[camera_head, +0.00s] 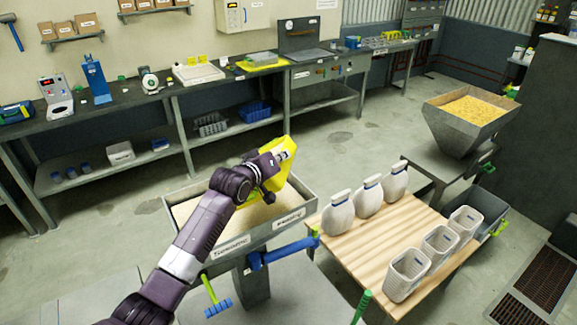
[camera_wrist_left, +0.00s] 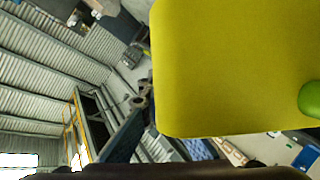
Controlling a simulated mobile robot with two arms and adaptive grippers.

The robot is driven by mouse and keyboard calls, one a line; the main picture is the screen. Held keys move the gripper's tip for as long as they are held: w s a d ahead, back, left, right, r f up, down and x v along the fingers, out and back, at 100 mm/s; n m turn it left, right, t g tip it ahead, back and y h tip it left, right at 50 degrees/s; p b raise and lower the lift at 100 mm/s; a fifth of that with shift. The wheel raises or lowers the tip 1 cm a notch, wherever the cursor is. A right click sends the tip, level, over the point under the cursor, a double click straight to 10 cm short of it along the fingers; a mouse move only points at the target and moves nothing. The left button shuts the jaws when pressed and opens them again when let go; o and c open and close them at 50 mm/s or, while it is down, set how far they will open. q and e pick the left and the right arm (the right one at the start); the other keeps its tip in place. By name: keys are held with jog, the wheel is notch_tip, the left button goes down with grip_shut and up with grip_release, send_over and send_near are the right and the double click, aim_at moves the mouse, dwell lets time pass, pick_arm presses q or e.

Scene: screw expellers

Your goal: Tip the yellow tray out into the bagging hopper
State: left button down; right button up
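The yellow tray (camera_head: 277,181) is tilted steeply, nearly on edge, above a grey square hopper (camera_head: 262,238) with pale tan material in it. My left gripper (camera_head: 270,164) reaches in from the left over this hopper and is shut on the tray. In the left wrist view the tray (camera_wrist_left: 235,65) fills the upper right, with a rounded green part (camera_wrist_left: 311,99) at the right edge. The fingertips are mostly hidden, and I cannot see what is inside the tray. My right gripper is not in view.
A wooden table (camera_head: 355,258) right of the hopper carries white jugs (camera_head: 368,196) and white baskets (camera_head: 408,274). Another hopper (camera_head: 458,132) with yellow grain stands further right. A long bench (camera_head: 225,78) runs along the back wall. The floor between is clear.

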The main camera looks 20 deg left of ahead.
pick_arm(q)
jog(key=a+r+n+t+h+b, duration=0.2)
jog(key=a+r+n+b, duration=0.3)
jog(key=a+b, duration=0.3)
jog(key=shift+s+a+r+n+h+b, duration=0.35)
jog(key=shift+a+n, duration=0.35)
jog(key=shift+a, duration=0.85)
jog(key=shift+f, duration=0.1)
